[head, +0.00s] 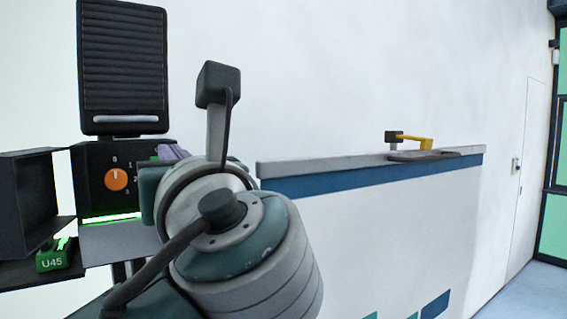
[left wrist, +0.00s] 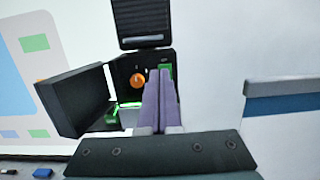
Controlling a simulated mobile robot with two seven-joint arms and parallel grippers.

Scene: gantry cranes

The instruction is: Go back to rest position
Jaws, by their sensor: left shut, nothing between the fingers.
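My left arm fills the lower middle of the head view. The purple fingers of my left gripper (head: 172,153) show just past the arm, in front of the right side of a black control box (head: 92,196). In the left wrist view the two purple fingers of the left gripper (left wrist: 160,82) lie side by side, shut with nothing between them. They overlap the box's right part in that view, and I cannot tell whether they touch it. The box has an orange knob (head: 116,179) and a lit green strip (head: 110,218). My right gripper is not in view.
An open black cover (head: 30,195) sticks out left of the box, above a green U45 tag (head: 55,259). A ribbed black panel (head: 123,60) stands above. A white counter (head: 400,235) with a blue band runs right, bearing a yellow-handled fixture (head: 415,142). Floor shows at lower right.

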